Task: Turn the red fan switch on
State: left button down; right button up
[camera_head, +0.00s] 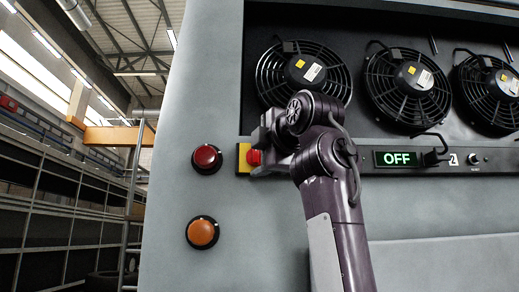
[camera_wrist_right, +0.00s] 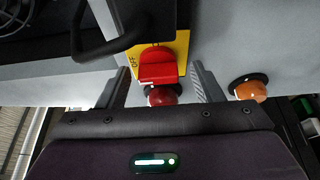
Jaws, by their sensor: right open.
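The red fan switch (camera_head: 254,158) sits on a yellow plate (camera_head: 243,150) at the left end of the black panel strip. In the right wrist view the red switch knob (camera_wrist_right: 157,68) shows on its yellow plate (camera_wrist_right: 180,42), where "OFF" is printed. My right gripper (camera_head: 262,155) is at the switch, coming from the right. In the wrist view my right gripper (camera_wrist_right: 162,85) is open, with one finger on each side of the knob and gaps visible. A lit display (camera_head: 397,158) on the strip reads OFF. My left gripper is not in view.
Several black fans (camera_head: 304,75) stand in the recess above the strip. A dark red round lamp (camera_head: 207,159) and an orange one (camera_head: 202,232) are on the grey wall left of the switch. A black handle (camera_wrist_right: 95,40) juts out near the gripper in the wrist view.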

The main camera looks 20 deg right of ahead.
jog(key=shift+s, duration=0.2)
jog(key=shift+s+r, duration=0.1)
jog(key=shift+s, duration=0.05)
jog(key=shift+c, duration=0.8)
jog(key=c, duration=0.8)
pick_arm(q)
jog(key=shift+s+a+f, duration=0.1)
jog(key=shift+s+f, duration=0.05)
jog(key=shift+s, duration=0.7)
pick_arm(e)
jog(key=shift+c, duration=0.2)
